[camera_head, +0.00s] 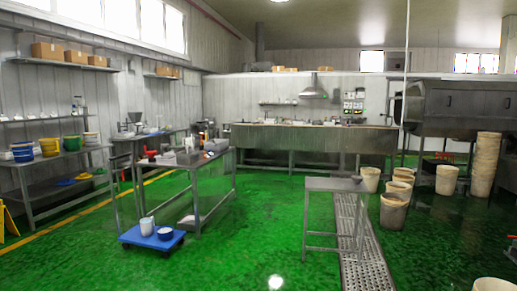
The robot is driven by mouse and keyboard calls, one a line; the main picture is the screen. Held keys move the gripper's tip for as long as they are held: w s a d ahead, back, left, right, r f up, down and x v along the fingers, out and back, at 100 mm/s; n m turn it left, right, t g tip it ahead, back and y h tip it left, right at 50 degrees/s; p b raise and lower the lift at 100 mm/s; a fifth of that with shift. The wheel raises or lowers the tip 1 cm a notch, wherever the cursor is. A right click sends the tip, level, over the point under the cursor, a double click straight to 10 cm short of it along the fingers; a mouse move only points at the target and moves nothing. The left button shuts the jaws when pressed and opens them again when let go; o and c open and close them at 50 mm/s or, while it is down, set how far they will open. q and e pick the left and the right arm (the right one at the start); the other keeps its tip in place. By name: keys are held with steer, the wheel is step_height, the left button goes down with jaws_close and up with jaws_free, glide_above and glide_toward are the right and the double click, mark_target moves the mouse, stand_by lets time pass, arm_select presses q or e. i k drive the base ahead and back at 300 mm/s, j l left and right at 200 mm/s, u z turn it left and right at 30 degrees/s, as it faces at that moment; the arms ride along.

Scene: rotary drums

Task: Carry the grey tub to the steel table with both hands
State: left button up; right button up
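A small bare steel table (335,185) stands right of the middle, beside a floor drain. A longer steel table (220,164) stands left of the middle with several items on it. I cannot pick out a clearly grey tub. Several beige-white tubs stand on the floor at the right, among them one tub (393,212) near the drain, one tub (446,180) further back and a tall stack of tubs (485,165). Another pale tub (495,285) is cut off at the bottom right edge. Neither of my grippers is in view.
A blue dolly (150,238) with white containers on it stands at the lower left. A drain grate (366,255) runs beside the small table. A large steel drum machine (460,108) stands at the back right. The green floor (250,235) is clear in the middle.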

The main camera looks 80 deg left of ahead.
mark_target(324, 182)
steer(key=u, duration=3.1)
steer(key=i+z, duration=0.3)
steer(key=i, duration=6.05)
steer(key=i+u, duration=0.1)
steer(key=i, duration=1.55)
steer(key=i+l+u, duration=0.15)
steer(key=i+u, duration=0.35)
steer(key=i+l+u, duration=0.3)
steer(key=i+u, duration=0.2)
steer(key=i+l+u, duration=0.35)
steer(key=l+u, duration=0.15)
